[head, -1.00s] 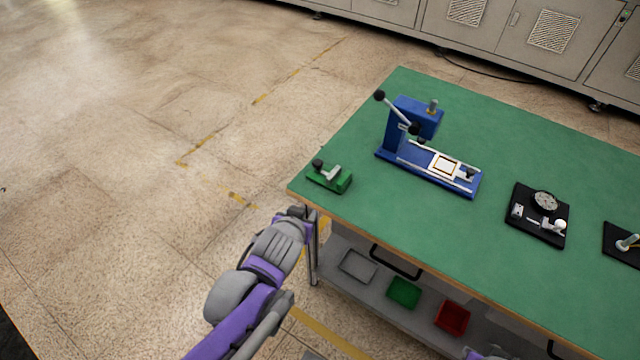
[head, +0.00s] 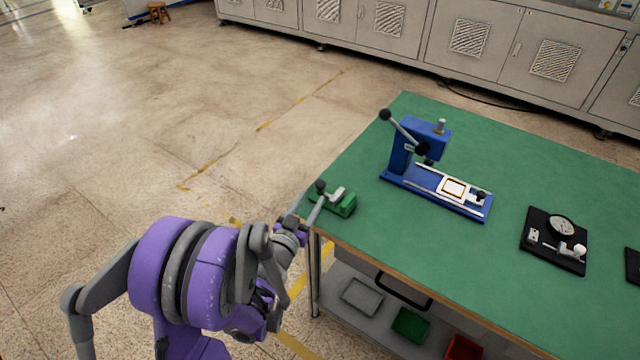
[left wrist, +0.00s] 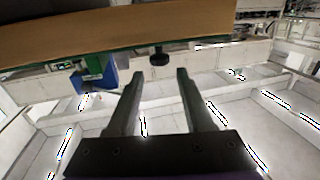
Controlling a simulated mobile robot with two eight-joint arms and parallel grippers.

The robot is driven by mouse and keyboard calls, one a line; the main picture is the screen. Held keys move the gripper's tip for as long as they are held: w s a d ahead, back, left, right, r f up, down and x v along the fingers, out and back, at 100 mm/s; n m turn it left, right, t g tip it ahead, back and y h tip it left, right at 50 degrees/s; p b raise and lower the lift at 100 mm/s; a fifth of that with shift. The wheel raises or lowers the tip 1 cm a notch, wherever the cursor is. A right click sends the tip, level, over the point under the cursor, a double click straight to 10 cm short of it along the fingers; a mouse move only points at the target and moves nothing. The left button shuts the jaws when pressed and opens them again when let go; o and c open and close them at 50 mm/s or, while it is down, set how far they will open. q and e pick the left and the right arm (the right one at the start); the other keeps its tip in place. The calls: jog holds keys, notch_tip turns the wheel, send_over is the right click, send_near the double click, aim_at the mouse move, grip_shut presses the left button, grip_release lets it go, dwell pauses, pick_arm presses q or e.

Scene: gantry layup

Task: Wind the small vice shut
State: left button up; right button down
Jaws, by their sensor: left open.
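The small vice is a green block (head: 342,206) with a pale metal jaw part, at the table's near left corner. Its black knob (head: 320,186) stands up on the left end. My left gripper (head: 306,208) is open and empty, right by the vice's knob end. In the left wrist view the two fingers (left wrist: 158,76) are spread apart. The black knob (left wrist: 159,57) shows just beyond the fingertips, in line with the gap between them. I cannot tell whether a finger touches the knob. My right gripper is out of view.
A blue press (head: 402,155) with a lever stands behind the vice. A black plate with a dial gauge (head: 560,228) lies further right. The green tabletop (head: 460,255) between them is clear. Bins (head: 362,296) sit on the shelf below.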

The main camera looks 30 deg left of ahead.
aim_at(318, 188)
pick_arm(q)
jog(key=w, duration=0.4)
jog(key=w+a, duration=0.1)
jog(key=w, duration=0.2)
jog(key=shift+p, duration=0.3)
grip_shut()
